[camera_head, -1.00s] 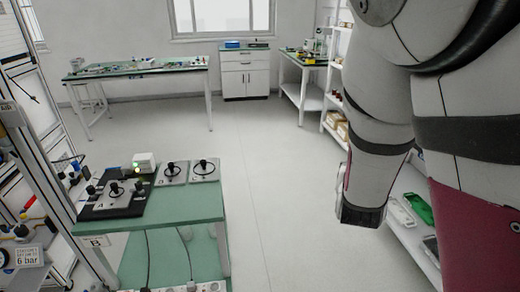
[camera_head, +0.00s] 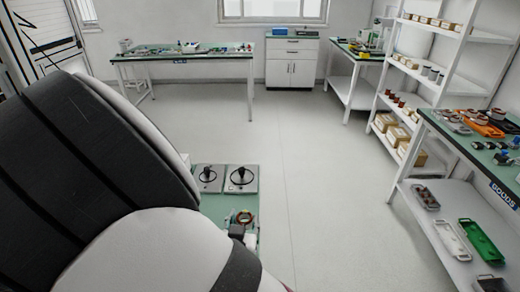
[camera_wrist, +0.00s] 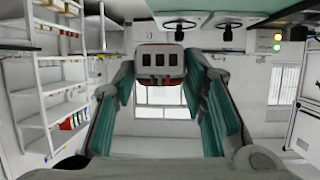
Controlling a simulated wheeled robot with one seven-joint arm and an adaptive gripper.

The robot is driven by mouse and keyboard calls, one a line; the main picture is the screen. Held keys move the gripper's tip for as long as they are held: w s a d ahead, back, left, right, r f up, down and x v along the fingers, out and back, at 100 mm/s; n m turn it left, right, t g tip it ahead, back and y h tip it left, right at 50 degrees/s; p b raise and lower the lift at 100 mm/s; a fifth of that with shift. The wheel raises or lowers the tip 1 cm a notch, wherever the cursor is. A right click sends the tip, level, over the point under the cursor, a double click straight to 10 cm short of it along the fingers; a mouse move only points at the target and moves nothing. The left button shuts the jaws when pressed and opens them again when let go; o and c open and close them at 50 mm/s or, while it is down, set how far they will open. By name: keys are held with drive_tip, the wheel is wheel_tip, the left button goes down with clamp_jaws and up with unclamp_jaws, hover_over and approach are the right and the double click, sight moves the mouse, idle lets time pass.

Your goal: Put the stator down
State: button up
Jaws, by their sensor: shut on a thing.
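In the wrist view, which looks upside down, the stator (camera_wrist: 158,62) shows as a grey body with a reddish edge between the fingertips. My gripper (camera_wrist: 160,78) is shut on it, with a teal-padded finger on either side. In the head view the gripper (camera_head: 238,232) is mostly hidden behind my arm. Whether the stator touches the bench top cannot be told.
Two grey plates with black handwheels (camera_head: 240,179) sit on the bench just beyond the stator. My arm hides the bench's left part. A goods table (camera_head: 466,150) and white shelves (camera_head: 432,45) stand right. A far table (camera_head: 215,57) stands at the back. Open floor lies between.

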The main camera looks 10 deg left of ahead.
drive_tip(key=s+a+f+y, duration=0.1)
drive_tip(key=s+a+f, duration=0.3)
drive_tip(key=s, duration=0.3)
drive_tip(key=shift+n, duration=0.4)
drive_tip(key=w+a+b, duration=0.2)
drive_tip(key=w, duration=0.2)
drive_tip(key=w+a+b, duration=0.2)
drive_tip(key=w+b, duration=0.1)
drive_tip(key=w, duration=0.2)
drive_tip(key=w+a+f+b, duration=0.1)
drive_tip(key=w+a+b, duration=0.1)
drive_tip(key=w+a, duration=0.1)
drive_tip(key=shift+w+a+f, duration=0.1)
drive_tip(key=shift+w, duration=0.75)
drive_tip(key=f+b, duration=0.3)
drive_tip(key=shift+w+a+f+b, duration=0.1)
drive_tip(key=shift+w+a+b, duration=0.1)
drive_tip(key=shift+w+b, duration=0.15)
drive_tip(key=shift+s+f, duration=0.1)
drive_tip(key=shift+f, duration=0.05)
drive_tip(key=shift+f, duration=0.15)
drive_tip(key=o, duration=1.3)
drive_tip(key=shift+c, duration=0.2)
